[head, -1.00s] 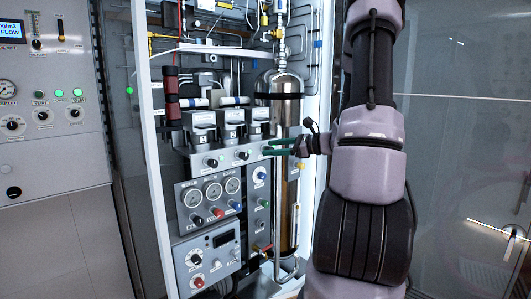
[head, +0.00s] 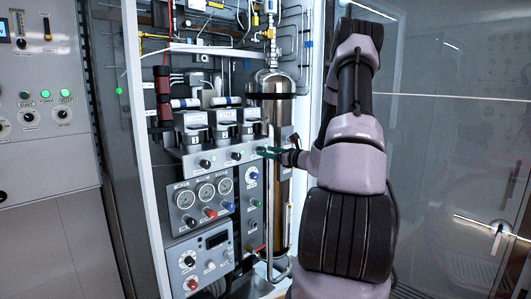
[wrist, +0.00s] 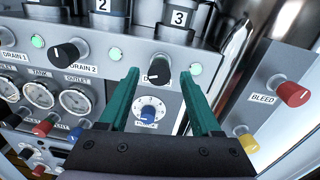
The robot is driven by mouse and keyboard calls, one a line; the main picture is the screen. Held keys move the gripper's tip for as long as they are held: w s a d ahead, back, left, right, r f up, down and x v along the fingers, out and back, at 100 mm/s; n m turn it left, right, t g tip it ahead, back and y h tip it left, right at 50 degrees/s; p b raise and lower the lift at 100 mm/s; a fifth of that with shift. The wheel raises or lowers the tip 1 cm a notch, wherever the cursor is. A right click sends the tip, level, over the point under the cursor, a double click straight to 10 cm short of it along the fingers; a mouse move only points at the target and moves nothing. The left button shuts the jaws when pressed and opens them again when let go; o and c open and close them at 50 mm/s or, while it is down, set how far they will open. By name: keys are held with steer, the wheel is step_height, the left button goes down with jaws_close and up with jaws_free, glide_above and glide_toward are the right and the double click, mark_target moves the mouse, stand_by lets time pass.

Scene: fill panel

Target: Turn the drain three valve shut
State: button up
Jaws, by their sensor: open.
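The drain three valve is a black knob with a white line (wrist: 156,73), on the silver panel strip below the block numbered 3 (wrist: 178,17). Its label is partly hidden by the knob. My gripper (wrist: 158,76) is open, with one green finger to each side of the knob in the wrist view. I cannot tell whether the fingertips reach around it or stop short; no contact shows. In the head view my gripper (head: 268,152) is at the right end of the valve strip and hides the third knob.
The drain 2 knob (wrist: 68,50) is to the left, with a green light (wrist: 115,54) between. A blue knob (wrist: 149,114) on a dial lies below. A red bleed knob (wrist: 291,94) and a yellow knob (wrist: 247,142) are at right. A steel cylinder (head: 275,115) stands behind my gripper.

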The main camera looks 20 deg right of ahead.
steer(key=shift+w+a, duration=0.3)
steer(key=shift+w, duration=0.35)
jaws_close()
